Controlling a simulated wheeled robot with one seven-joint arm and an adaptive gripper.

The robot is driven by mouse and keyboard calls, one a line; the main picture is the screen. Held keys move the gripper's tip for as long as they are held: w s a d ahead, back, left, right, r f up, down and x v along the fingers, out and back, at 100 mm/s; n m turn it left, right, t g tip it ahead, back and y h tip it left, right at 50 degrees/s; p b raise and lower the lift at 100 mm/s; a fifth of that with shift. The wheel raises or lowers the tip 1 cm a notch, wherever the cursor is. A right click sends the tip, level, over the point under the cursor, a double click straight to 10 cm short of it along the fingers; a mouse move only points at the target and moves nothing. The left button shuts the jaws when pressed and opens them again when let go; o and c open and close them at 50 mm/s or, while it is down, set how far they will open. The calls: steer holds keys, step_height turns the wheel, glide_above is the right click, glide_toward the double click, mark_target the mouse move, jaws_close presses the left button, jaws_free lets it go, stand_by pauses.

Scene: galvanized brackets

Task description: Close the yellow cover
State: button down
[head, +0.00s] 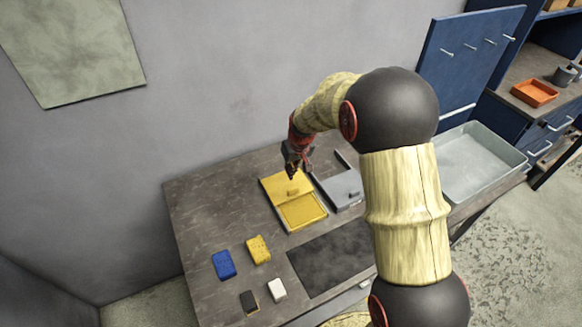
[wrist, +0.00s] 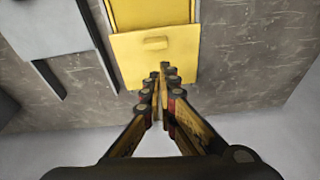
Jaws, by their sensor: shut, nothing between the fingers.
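The yellow cover (head: 283,185) is a flat plate with a small raised handle (head: 293,192), at the far end of a yellow box (head: 303,212). The box's recessed nearer part is uncovered. In the wrist view the cover (wrist: 135,62) and its handle (wrist: 155,43) show above my fingertips. My gripper (head: 291,174) is shut and empty, pointing down by the cover's far edge, on the wall side. In the wrist view my gripper (wrist: 163,72) overlaps that edge. I cannot tell whether the fingertips touch the cover.
A grey box (head: 343,188) stands close to the right. Blue (head: 223,265), yellow (head: 258,249), white (head: 277,290) and black (head: 249,302) blocks and a dark mat (head: 330,258) lie nearer. A grey wall (head: 200,80) rises behind the table; its left part is clear.

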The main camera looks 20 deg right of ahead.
steer(key=w+r+t, duration=0.1)
steer(key=w+r, duration=0.1)
steer(key=w, duration=0.1)
steer(key=b, duration=0.1)
glide_above(288, 185)
steer(key=w, duration=0.2)
steer(key=shift+n, duration=0.4)
step_height(288, 185, down, 9)
steer(key=shift+a+f, duration=0.1)
steer(key=shift+s+f, duration=0.1)
steer(key=s, duration=0.3)
steer(key=shift+d, duration=0.35)
steer(key=shift+s, duration=0.3)
steer(key=s+b, duration=0.1)
steer(key=s, duration=0.3)
steer(key=s+d+b, duration=0.1)
steer(key=s+b, duration=0.1)
steer(key=s, duration=0.2)
steer(key=s+d+b, duration=0.1)
steer(key=s+b, duration=0.1)
steer(key=s, duration=0.2)
steer(key=shift+d, duration=0.25)
